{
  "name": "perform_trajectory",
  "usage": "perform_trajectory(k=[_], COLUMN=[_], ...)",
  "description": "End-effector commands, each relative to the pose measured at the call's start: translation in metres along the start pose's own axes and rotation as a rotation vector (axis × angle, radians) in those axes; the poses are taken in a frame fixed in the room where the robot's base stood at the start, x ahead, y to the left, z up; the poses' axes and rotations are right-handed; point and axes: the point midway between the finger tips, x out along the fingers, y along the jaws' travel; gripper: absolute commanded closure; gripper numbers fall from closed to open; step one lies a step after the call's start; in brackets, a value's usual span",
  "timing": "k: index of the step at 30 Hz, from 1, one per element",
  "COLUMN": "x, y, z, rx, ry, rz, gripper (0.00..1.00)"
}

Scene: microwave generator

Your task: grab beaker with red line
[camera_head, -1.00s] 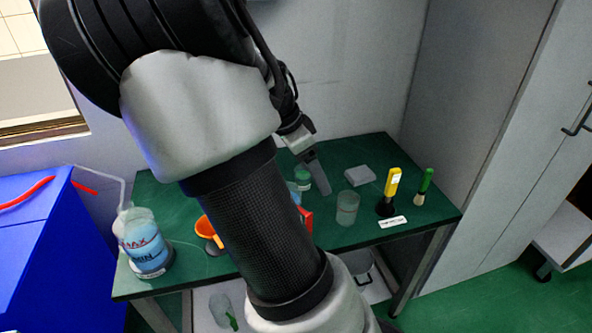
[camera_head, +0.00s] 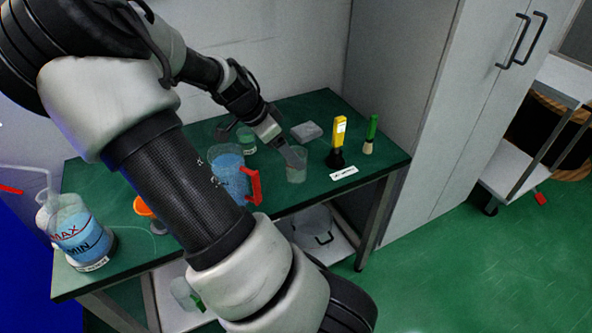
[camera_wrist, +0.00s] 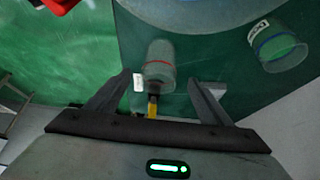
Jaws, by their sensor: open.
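The beaker with the red line (camera_wrist: 160,62) is a small clear glass in the wrist view, its red line near the open end. It lies ahead of the space between my fingers. In the head view, a clear beaker (camera_head: 297,166) stands on the green table (camera_head: 310,106), with my gripper (camera_head: 291,155) right at its upper left and partly overlapping it. My gripper also shows in the wrist view (camera_wrist: 160,84), its two fingers spread wide with nothing held. Whether a finger touches the glass cannot be told.
A beaker with a blue line (camera_wrist: 280,48) is to the right in the wrist view. A yellow-handled tool (camera_head: 339,134), a green-handled brush (camera_head: 371,133) and a grey block (camera_head: 307,131) stand nearby. A large blue-filled beaker (camera_head: 229,172) with a red handle is left.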

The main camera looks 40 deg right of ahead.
Motion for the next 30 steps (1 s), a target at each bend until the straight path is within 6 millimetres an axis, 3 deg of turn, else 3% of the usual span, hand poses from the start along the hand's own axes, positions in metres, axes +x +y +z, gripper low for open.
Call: perform_trajectory(k=[10, 18, 26, 30], x=[0.047, 0.050, 0.050, 0.050], y=[0.004, 0.003, 0.003, 0.003], z=[-0.001, -0.002, -0.002, -0.002], rx=[0.002, 0.000, 0.000, 0.000], ry=[0.000, 0.000, 0.000, 0.000], rz=[0.003, 0.000, 0.000, 0.000], gripper=[0.27, 0.27, 0.69, 0.71])
